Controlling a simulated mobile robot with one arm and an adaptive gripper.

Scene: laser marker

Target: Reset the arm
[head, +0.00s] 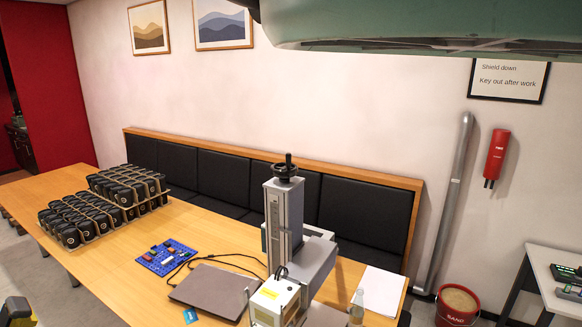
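Only the head view is given, and I cannot make out my gripper or its fingers in it. The laser marker (284,215) stands on the wooden table (128,277), with a grey column, a black hand wheel on top and a white-and-yellow head low at the front. What my gripper holds, if anything, is not shown.
Trays of black items (95,208) fill the table's left part. A blue board (167,257), a closed laptop (213,289), a clear bottle (357,306) and white paper (382,290) lie or stand nearer the marker. A red sand bucket (457,305) stands right.

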